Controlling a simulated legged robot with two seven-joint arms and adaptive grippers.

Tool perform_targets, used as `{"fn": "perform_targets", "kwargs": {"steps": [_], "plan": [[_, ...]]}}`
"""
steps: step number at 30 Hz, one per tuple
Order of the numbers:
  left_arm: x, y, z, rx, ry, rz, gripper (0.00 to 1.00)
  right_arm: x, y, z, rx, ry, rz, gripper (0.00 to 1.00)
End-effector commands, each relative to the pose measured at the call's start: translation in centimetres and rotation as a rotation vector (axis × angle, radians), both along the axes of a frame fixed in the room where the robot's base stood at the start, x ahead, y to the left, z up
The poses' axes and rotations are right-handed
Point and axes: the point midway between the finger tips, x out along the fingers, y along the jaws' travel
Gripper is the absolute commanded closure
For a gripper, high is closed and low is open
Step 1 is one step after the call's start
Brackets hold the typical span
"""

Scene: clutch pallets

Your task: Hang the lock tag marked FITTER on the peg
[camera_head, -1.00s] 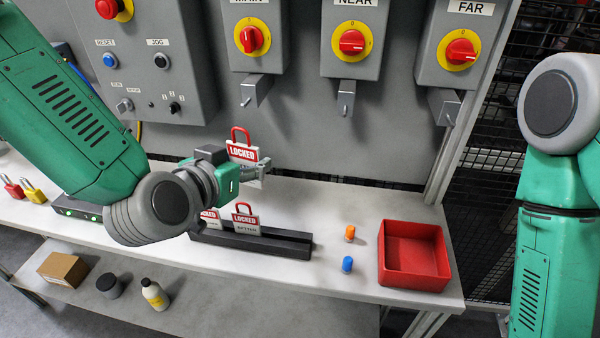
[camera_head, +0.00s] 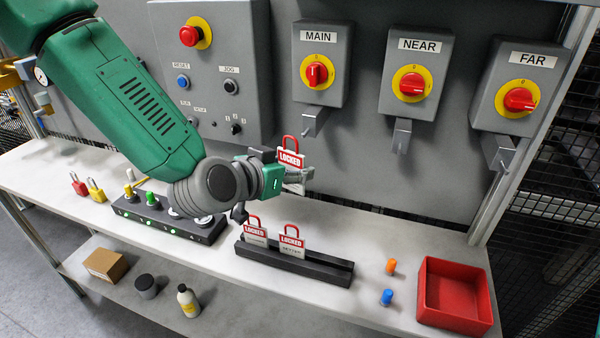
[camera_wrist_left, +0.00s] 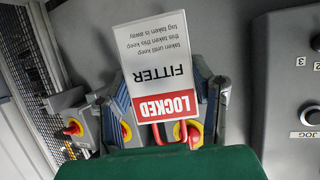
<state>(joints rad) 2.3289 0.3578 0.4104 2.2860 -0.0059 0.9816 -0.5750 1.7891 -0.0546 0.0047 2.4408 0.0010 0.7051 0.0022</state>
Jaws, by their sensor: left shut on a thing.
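The red-and-white lock tag marked FITTER (camera_wrist_left: 155,75) shows upside down in the left wrist view, between the fingers of my left gripper (camera_wrist_left: 165,110). In the head view the same tag (camera_head: 290,159) stands upright, its red shackle on top. My left gripper (camera_head: 301,175) is shut on it, in the air above the bench and in front of the grey panel. Grey bracket pegs stick out under the MAIN (camera_head: 315,121), NEAR (camera_head: 402,136) and FAR (camera_head: 498,153) switch boxes. The tag is apart from them, below and left of the MAIN peg. My right gripper is out of view.
A black rack (camera_head: 320,270) holds two more LOCKED tags (camera_head: 292,242). A red tray (camera_head: 424,290), an orange plug (camera_head: 391,266) and a blue plug (camera_head: 387,297) are to its right. A black box with lit green indicators (camera_head: 170,222) and padlocks (camera_head: 96,191) are left.

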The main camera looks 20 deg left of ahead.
Motion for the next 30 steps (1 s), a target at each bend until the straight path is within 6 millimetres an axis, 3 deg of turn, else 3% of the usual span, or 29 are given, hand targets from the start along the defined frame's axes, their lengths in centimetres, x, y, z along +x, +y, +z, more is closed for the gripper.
{"fn": "perform_targets", "kwargs": {"steps": [11, 22, 27, 30], "plan": [[2.2, -1.8, 0.0, 0.014, -0.001, -0.003, 0.66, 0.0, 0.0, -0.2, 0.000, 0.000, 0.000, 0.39], [4.5, -0.4, -0.3, 0.002, -0.001, 0.000, 0.65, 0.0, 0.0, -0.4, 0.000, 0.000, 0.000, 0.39], [5.4, 0.0, -0.7, 0.001, -0.002, 0.006, 0.73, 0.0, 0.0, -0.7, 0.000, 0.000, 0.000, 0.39], [5.9, -0.1, -0.9, 0.001, -0.003, 0.010, 0.71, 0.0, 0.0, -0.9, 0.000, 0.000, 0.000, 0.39]]}}
